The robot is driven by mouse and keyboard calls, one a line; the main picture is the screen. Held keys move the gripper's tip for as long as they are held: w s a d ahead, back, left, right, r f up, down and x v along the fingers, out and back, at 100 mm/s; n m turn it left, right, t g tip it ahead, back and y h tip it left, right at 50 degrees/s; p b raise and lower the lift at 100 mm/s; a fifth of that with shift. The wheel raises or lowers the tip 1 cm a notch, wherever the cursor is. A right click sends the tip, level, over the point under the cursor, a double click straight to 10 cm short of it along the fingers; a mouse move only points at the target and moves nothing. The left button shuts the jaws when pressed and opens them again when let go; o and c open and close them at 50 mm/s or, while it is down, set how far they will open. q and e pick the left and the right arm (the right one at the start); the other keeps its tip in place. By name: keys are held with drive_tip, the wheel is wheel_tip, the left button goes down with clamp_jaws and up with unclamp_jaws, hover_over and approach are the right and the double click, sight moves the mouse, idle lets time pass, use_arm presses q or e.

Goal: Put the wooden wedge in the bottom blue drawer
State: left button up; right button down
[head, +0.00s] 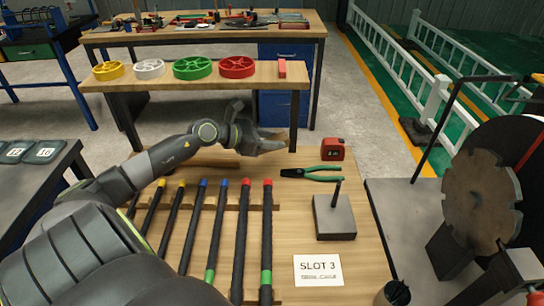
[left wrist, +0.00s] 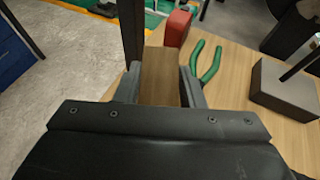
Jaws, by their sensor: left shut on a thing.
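My left gripper (head: 268,146) reaches over the far part of the wooden bench, near its back edge. In the left wrist view its two fingers are shut on the brown wooden wedge (left wrist: 160,76), which sits between them. In the head view the wedge is too small and covered by the fingers to make out clearly. The blue drawer unit (head: 280,110) stands on the floor under the far table, behind the raised shelf and beyond my gripper. The shelf hides part of its front. My right gripper is not in view.
A raised shelf (head: 140,82) with several coloured wheels and a red block (head: 282,68) crosses behind my gripper. Green pliers (head: 312,174), a red tape measure (head: 333,149) and a grey block with a rod (head: 334,217) lie to the right. Several dark bars rest in front.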

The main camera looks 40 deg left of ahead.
sight(272, 165)
use_arm(q)
wheel_tip(272, 165, down, 7)
drive_tip(key=shift+w+d+f, duration=0.1)
drive_tip(key=shift+w, duration=0.05)
idle(0.4)
drive_tip(key=shift+f, duration=0.1)
drive_tip(key=o, duration=0.7)
